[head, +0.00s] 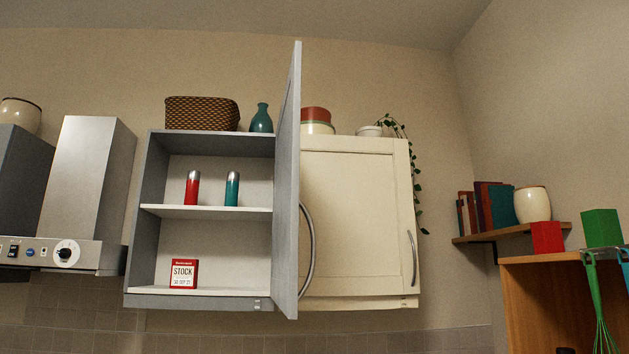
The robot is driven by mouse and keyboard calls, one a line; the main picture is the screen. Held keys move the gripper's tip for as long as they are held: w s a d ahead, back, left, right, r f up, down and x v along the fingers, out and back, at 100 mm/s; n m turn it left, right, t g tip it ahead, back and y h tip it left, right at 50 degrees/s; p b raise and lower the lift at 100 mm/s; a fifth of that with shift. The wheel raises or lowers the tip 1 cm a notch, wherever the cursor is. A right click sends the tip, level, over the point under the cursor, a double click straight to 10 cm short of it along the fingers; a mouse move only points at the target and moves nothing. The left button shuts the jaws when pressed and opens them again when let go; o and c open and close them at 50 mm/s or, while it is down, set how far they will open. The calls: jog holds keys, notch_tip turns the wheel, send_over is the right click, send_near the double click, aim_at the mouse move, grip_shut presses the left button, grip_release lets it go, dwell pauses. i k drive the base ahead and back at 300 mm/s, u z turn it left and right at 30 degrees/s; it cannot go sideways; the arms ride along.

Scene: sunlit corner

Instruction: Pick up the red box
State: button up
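Two things could be called a red box. A plain red box (547,237) stands at the right, on the wooden unit's top (540,258), left of a green box (601,228). My gripper is not in view.
The grey cabinet's door (288,180) stands open, sticking out towards me. Red (192,188) and teal (232,189) cylinders stand on its middle shelf. A closed cream cabinet (355,215) is beside it.

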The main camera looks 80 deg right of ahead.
aim_at(183, 273)
jog(key=k, duration=0.95)
jog(key=z, duration=2.1)
jog(key=i, duration=0.5)
